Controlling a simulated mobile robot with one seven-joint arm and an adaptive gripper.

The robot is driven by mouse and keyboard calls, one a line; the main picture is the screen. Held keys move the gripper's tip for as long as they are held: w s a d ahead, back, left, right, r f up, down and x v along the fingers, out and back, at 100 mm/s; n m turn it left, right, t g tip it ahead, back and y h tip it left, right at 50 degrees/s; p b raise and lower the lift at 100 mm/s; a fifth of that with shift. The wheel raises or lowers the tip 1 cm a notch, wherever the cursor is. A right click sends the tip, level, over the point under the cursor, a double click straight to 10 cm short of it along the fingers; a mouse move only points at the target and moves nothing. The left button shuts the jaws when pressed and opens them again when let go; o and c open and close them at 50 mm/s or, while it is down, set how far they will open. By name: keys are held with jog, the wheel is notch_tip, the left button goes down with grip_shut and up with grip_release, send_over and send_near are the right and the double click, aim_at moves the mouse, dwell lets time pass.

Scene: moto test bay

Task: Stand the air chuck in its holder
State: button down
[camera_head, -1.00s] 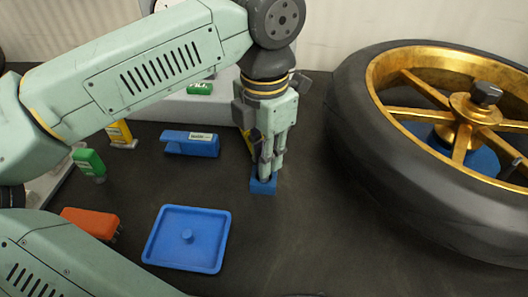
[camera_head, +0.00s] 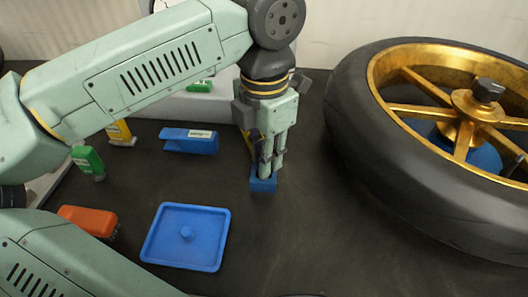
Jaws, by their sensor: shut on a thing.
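My gripper (camera_head: 268,168) points down near the middle of the picture, its fingers close together. It is shut on the air chuck, which is mostly hidden by the fingers; only a dark part seems to show between them. A small blue block, which looks like the holder (camera_head: 263,185), stands on the bench directly under the fingertips. The fingertips overlap its top in the picture. I cannot tell how deep the chuck sits in it, or whether it touches.
A large black tyre on a gold wheel (camera_head: 400,180) stands close at the right. A blue tray (camera_head: 160,255) lies front left. An orange brush (camera_head: 87,220), a green bottle (camera_head: 88,160), a yellow item (camera_head: 120,132) and a blue bracket (camera_head: 190,143) are at left. The front middle is clear.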

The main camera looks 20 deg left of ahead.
jog(key=c, duration=1.4)
grip_release()
jog(key=shift+o, duration=0.2)
jog(key=o, duration=0.4)
jog(key=shift+r+p, duration=2.2)
jog(key=shift+r, duration=1.3)
